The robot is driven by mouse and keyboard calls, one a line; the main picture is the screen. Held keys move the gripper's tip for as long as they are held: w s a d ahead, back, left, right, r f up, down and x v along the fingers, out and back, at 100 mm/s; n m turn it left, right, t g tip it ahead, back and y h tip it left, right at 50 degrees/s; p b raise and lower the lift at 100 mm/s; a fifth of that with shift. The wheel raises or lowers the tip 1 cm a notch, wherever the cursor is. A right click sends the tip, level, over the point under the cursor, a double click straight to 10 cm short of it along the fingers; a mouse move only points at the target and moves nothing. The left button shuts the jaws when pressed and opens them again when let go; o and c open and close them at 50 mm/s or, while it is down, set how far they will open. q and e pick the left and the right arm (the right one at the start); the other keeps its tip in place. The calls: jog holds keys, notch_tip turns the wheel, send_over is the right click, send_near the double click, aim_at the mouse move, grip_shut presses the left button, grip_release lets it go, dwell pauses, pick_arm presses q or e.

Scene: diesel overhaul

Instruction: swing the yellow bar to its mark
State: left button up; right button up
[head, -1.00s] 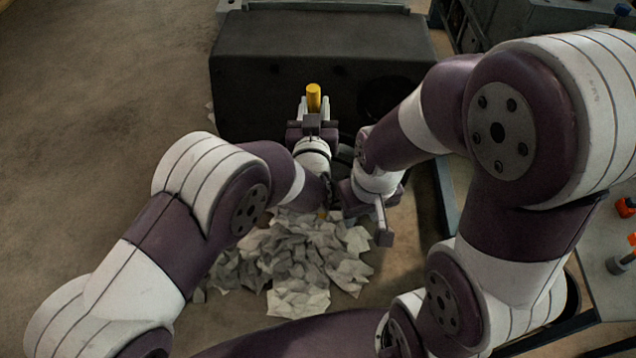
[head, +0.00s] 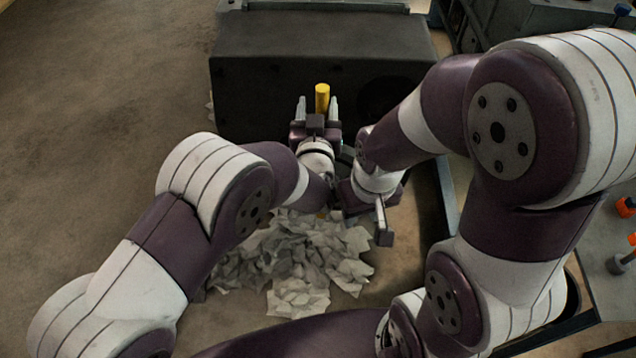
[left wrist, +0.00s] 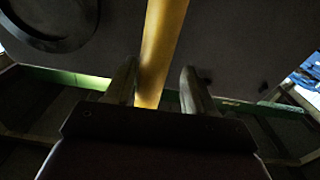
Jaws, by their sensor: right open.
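The yellow bar (head: 322,98) stands up in front of the dark box's face in the head view. My left gripper (head: 317,106) is open, with one finger on either side of the bar. In the left wrist view the bar (left wrist: 162,50) passes between the fingers, close to the left one, with a clear gap to the right one. I cannot tell whether it touches the left finger. My right gripper (head: 380,215) is open and empty, below and right of the left one. I cannot make out the bar's mark.
The large dark box (head: 290,75) with a round opening fills the back. A heap of crumpled grey paper (head: 300,265) lies on the floor below the grippers. A table (head: 610,265) with orange-topped parts is at the right. Floor at left is clear.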

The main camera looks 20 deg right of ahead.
pick_arm(q)
jog(key=p+v, duration=0.1)
jog(key=v, duration=0.6)
jog(key=shift+p, duration=0.35)
jog(key=shift+r, duration=0.1)
